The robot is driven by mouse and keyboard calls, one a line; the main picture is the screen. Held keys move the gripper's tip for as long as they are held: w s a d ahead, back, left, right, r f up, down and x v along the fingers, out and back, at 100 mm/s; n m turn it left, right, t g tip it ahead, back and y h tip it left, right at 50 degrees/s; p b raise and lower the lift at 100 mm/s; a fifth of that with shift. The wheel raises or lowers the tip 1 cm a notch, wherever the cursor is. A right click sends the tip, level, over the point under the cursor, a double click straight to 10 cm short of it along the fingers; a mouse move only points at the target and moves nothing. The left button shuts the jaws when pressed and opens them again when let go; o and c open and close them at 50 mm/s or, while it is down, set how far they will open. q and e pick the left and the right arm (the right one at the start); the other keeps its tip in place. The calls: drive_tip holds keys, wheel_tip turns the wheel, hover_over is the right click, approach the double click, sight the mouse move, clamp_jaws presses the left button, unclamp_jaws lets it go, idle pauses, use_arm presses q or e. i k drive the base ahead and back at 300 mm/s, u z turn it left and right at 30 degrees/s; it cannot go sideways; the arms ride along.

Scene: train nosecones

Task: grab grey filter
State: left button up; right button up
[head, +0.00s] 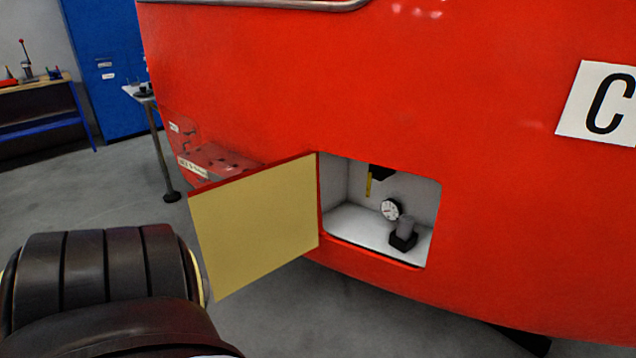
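A small grey cylinder (406,226), which looks like the grey filter, stands on a black base (402,242) inside an open compartment (358,220) in the red train nose. A round white gauge (390,209) is just behind it to the left. The compartment's hatch door (255,222) is swung open to the left, its beige inner face showing. A black link of my arm fills the lower left, close to the door's outer edge. Neither gripper shows in the head view.
A yellow strip (368,184) hangs below a black part at the compartment's top. The red train body (500,200) surrounds the opening. A workbench (40,108), blue cabinet (107,60) and small table (148,98) stand back left. Grey floor below the hatch is clear.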

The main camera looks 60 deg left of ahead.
sight(404, 229)
drive_tip(key=u, duration=1.55)
drive_tip(key=i, duration=1.65)
